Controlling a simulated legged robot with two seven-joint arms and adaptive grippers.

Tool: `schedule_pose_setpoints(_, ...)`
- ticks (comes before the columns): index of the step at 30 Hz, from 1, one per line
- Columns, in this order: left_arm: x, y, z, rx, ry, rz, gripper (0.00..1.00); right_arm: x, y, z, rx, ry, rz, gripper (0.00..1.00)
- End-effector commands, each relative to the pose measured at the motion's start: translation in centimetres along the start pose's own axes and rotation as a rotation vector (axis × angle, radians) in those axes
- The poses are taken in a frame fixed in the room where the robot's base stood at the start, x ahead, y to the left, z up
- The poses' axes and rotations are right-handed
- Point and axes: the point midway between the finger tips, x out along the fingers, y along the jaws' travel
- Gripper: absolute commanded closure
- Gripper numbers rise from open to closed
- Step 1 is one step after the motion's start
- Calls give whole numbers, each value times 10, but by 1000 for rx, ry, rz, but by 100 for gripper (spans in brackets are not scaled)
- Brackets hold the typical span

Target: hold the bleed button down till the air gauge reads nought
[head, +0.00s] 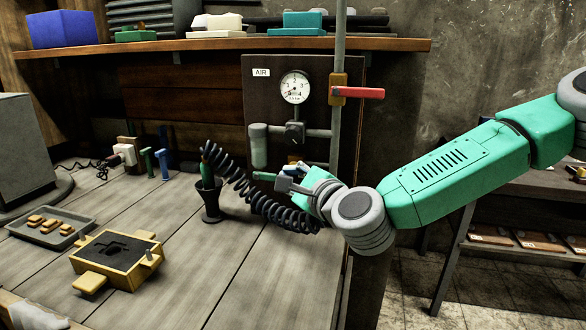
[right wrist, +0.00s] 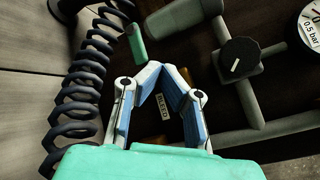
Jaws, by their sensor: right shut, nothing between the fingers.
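The round white air gauge (head: 295,87) sits on the dark air board (head: 262,105). Its needle is too small to read surely in the head view; the gauge's edge shows at right in the right wrist view (right wrist: 311,28), marked 0.5 bar. A BLEED label (right wrist: 163,103) shows between the finger links in the right wrist view. I cannot see the bleed button; the fingers may hide it. My right gripper (head: 290,174) is at the board's lower part, below the gauge. Its fingers are shut and empty, tips together in the right wrist view (right wrist: 164,70). My left gripper is not in view.
A black coiled hose (head: 235,178) hangs close by my right gripper. A red valve handle (head: 358,93), a dark knob (head: 295,132) and grey pipes are above it. A yellow moulding box (head: 118,262) and a tray (head: 50,239) stand on the bench at left.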

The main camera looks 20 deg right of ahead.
Motion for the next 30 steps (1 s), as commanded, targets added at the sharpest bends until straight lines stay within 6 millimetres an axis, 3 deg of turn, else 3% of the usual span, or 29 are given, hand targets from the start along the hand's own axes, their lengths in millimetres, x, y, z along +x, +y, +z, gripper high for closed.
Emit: schedule_pose_setpoints(30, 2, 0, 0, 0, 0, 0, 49, 8, -7, -5, 0, 0, -1, 100)
